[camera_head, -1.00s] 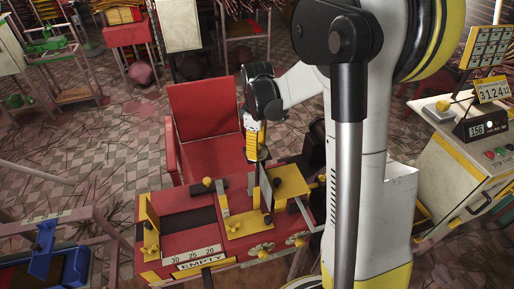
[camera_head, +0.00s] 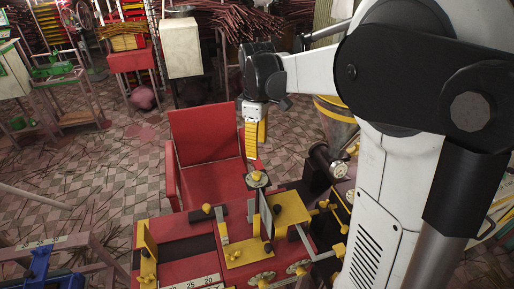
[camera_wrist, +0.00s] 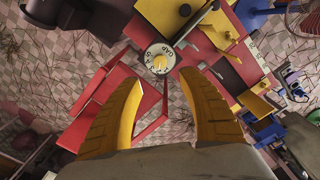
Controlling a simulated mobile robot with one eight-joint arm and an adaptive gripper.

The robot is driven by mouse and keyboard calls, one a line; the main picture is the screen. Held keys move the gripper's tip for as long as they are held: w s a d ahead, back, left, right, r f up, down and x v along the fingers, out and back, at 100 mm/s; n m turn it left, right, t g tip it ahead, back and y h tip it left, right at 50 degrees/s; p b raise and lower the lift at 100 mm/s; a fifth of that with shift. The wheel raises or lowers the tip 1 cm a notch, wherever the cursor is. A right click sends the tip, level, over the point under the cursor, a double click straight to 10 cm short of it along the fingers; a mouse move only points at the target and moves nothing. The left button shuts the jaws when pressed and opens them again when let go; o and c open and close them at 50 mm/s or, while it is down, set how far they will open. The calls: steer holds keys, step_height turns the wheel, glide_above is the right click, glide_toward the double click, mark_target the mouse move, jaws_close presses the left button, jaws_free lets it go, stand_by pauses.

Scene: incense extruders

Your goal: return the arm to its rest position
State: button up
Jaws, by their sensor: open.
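My gripper (camera_head: 254,141) hangs from my white and black arm at the middle of the head view, fingers pointing down. It is above the far edge of the red machine (camera_head: 178,262), next to the red chair (camera_head: 205,135). In the wrist view my gripper (camera_wrist: 163,112) shows two yellow ribbed fingers spread apart with nothing between them. A round white dial with a yellow knob (camera_wrist: 160,57) lies beyond the fingertips, apart from them. The same dial (camera_head: 257,180) shows just below the fingers in the head view.
A blue stand (camera_head: 42,265) is at the lower left. A red stool (camera_head: 131,60), a white cabinet (camera_head: 182,47) and racks of sticks stand at the back. Tiled floor (camera_head: 100,165) strewn with sticks is open to the left. My arm hides much of the right side.

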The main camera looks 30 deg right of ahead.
steer(key=s+a+f+m+t+b, duration=0.1)
steer(key=s+a+m+t, duration=0.2)
steer(key=s, duration=0.5)
steer(key=s+a+f+m+t+b, duration=0.1)
steer(key=s+a+m+t+b, duration=0.1)
steer(key=s+a+m+t, duration=0.2)
steer(key=s+a+m, duration=0.1)
steer(key=s+a, duration=0.2)
steer(key=s, duration=0.1)
steer(key=shift+s+a+m+b, duration=0.3)
steer(key=shift+s+a, duration=0.1)
